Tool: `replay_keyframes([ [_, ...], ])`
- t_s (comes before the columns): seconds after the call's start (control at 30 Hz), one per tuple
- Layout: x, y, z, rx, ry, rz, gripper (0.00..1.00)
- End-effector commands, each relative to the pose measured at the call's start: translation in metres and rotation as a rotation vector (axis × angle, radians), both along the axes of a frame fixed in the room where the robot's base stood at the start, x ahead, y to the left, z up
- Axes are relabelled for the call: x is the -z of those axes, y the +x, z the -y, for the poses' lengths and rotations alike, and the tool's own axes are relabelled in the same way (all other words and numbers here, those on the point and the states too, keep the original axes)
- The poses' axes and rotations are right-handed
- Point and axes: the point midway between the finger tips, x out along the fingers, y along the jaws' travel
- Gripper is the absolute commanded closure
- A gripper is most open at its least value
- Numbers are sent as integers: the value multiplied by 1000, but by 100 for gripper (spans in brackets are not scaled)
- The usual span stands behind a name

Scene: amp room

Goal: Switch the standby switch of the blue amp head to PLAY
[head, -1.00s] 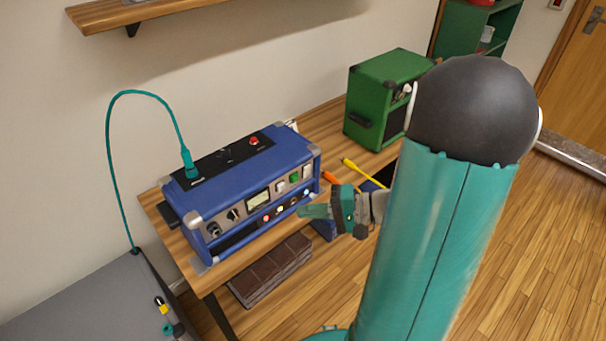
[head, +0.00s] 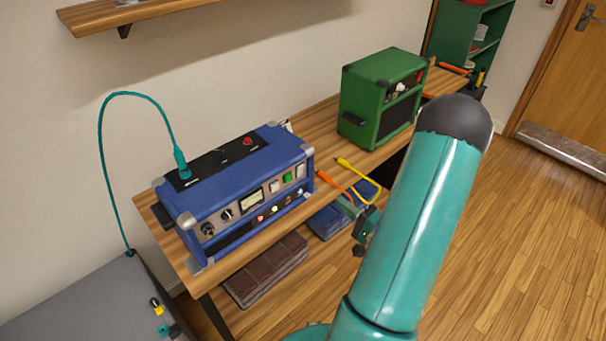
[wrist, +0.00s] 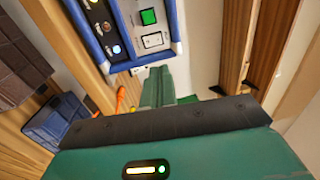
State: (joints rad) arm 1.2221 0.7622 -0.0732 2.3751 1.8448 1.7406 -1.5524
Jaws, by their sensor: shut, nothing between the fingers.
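The blue amp head (head: 240,172) stands on the wooden bench. Its front panel has knobs, a meter (head: 251,200), a green rocker (head: 288,178) and pale switches (head: 299,171). In the wrist view its panel shows the green rocker (wrist: 148,17) beside a white rocker (wrist: 153,40), at the top of the picture. Labels are too small to read, so I cannot tell which is the standby switch or its position. My gripper (head: 346,203) is shut and empty, right of the amp and apart from its front. My arm partly hides it; its fingers show in the wrist view (wrist: 158,88).
A green amp (head: 380,98) stands further right on the bench (head: 318,128). Brown (head: 266,270) and blue (head: 328,220) items sit below. A teal cable (head: 130,95) plugs into the blue amp's top.

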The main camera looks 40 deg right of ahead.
Motion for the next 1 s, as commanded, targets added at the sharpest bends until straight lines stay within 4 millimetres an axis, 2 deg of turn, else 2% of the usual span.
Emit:
replay_keyframes([
  [0.27,0,-1,1,2,0,0,100],
  [0.47,-2,14,0,-2,-1,0,100],
  [1.0,-15,116,-4,-6,-1,1,100],
])
